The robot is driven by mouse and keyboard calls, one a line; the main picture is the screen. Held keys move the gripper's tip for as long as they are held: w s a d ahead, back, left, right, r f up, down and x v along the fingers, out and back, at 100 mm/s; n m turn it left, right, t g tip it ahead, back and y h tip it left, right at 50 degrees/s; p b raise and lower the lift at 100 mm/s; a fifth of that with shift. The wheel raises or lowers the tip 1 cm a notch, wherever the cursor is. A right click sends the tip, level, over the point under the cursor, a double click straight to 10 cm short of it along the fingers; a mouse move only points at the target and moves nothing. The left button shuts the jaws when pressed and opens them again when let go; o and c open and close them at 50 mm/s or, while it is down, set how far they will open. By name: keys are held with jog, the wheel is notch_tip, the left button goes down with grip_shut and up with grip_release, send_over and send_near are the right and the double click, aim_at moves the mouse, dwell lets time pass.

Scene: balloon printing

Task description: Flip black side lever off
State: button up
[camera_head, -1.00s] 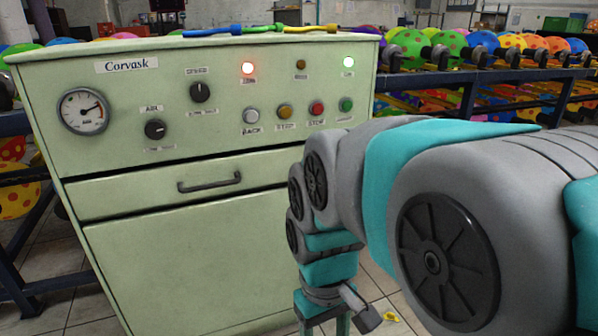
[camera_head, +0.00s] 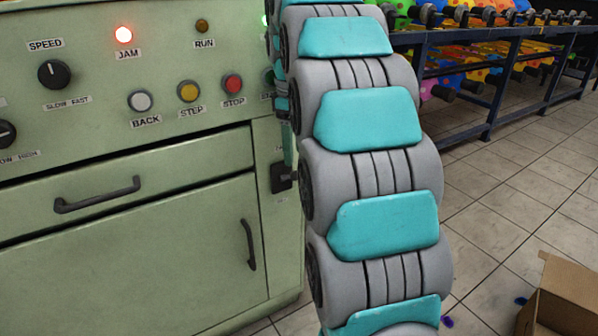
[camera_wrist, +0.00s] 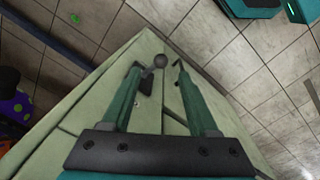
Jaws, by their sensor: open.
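The black side lever (camera_head: 282,178) is on the green cabinet's narrow right side, low beside the panel; my arm hides part of it in the head view. In the wrist view the black lever (camera_wrist: 146,84) ends in a round grey knob (camera_wrist: 160,61). My gripper (camera_wrist: 157,65) is open, with one teal finger on each side of the knob. The knob lies between the fingertips in the picture, nearer the left one; I cannot tell whether they touch. In the head view my arm hides most of the gripper.
The cabinet front (camera_head: 150,240) carries a lit red JAM lamp (camera_head: 123,35), an unlit RUN lamp (camera_head: 202,26), push buttons, knobs and a drawer handle (camera_head: 97,195). A cardboard box (camera_head: 565,295) stands on the tiled floor at right. A balloon rack (camera_head: 490,100) stands behind.

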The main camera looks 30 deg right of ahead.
aim_at(295, 174)
jog(key=shift+f, duration=3.95)
grip_shut()
